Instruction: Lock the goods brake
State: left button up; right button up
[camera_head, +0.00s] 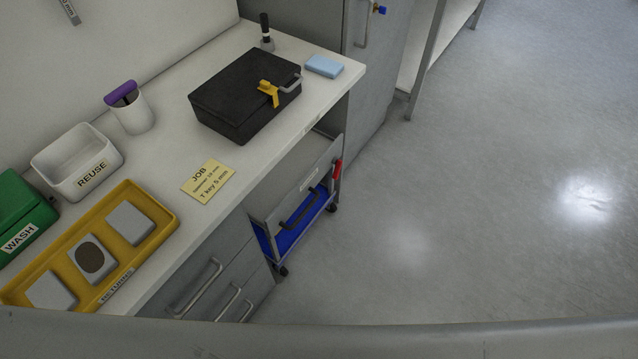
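A small trolley stands under the counter, with a blue deck (296,238), dark caster wheels (332,208) and a grey upright panel bearing a small unreadable label (309,179). A red lever-like part (337,170) sits upright at the panel's right end. No readable label names a goods brake, and I cannot tell whether the red part is the brake or how it is set. A black bar (300,208) runs slanted in front of the panel. The counter hides part of the trolley. Neither of my grippers is in view.
The white counter (160,187) holds a black case (232,92), a JOB card (208,181), a REUSE bin (62,160), a yellow tray (165,219) and a green WASH box (28,238). Grey drawers (190,270) stand left of the trolley. The floor (450,220) at right is clear.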

aim_at(338, 162)
jog(key=l+u, duration=0.1)
jog(key=u, duration=0.25)
jog(key=i+l+u, duration=0.1)
jog(key=u, duration=0.3)
jog(key=l+u, duration=0.15)
jog(key=u, duration=0.2)
jog(key=l+u, duration=0.35)
jog(key=l, duration=0.55)
jog(key=l+u, duration=0.35)
jog(key=l, duration=0.6)
jog(key=k+l, duration=0.1)
jog(key=l, duration=0.5)
jog(key=k, duration=0.05)
